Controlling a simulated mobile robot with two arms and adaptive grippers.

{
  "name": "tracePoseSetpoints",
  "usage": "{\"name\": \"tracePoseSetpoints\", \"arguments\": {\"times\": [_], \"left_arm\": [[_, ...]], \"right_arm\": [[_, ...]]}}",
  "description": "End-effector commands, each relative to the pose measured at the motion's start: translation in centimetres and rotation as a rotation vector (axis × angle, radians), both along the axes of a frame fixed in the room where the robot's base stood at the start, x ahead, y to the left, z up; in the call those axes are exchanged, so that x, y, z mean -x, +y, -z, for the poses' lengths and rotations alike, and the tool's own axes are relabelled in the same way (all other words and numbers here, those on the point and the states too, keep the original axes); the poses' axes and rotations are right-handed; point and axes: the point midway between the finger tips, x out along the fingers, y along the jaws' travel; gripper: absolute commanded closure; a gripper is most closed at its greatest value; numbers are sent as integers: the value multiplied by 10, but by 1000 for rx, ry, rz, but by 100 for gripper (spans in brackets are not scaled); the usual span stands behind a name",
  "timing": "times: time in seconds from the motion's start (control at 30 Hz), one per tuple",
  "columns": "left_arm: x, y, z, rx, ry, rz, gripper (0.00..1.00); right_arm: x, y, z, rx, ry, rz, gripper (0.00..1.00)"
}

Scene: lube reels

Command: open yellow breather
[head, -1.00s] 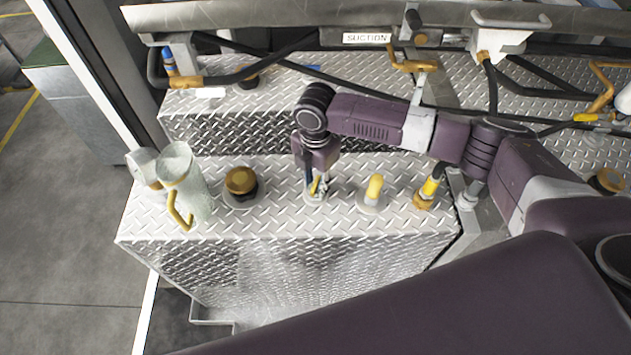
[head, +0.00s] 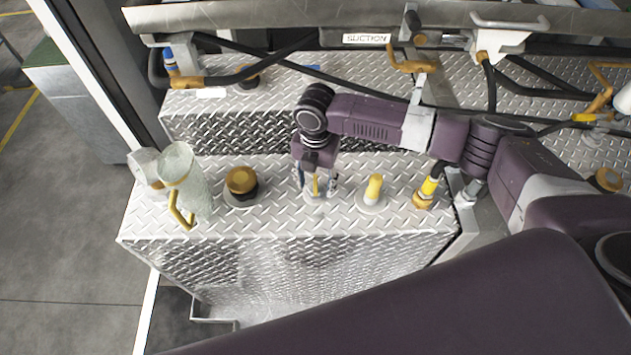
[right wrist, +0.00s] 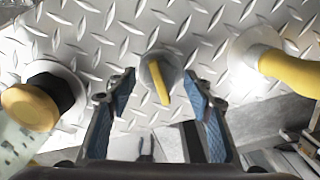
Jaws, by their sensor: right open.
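A small yellow lever (head: 316,186) stands on a round grey fitting (right wrist: 152,66) on the diamond-plate box; it seems to be the yellow breather. The lever also shows in the right wrist view (right wrist: 160,84), slightly slanted. My right gripper (head: 315,190) points down over it. Its two blue-padded fingers (right wrist: 159,91) are spread, one on each side of the lever, with clear gaps and no visible contact. My left gripper is out of view.
A yellow-topped black cap (head: 241,182) and a pale canister (head: 186,183) with a yellow handle stand left of the lever. A yellow knob (head: 374,188) and a yellow hose fitting (head: 428,188) stand right. Hoses run behind.

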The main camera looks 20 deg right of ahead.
Motion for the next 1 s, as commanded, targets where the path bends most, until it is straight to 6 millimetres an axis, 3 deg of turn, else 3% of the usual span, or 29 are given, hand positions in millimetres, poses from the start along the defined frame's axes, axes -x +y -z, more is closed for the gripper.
{"name": "tracePoseSetpoints", "arguments": {"times": [0.17, 0.7, 1.0], "left_arm": [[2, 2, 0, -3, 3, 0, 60], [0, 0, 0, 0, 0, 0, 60], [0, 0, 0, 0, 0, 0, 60]], "right_arm": [[0, 0, -9, 0, -1, 0, 53], [-1, 0, -109, 0, -3, 0, 53], [0, 0, -120, 0, 0, 0, 53]]}}
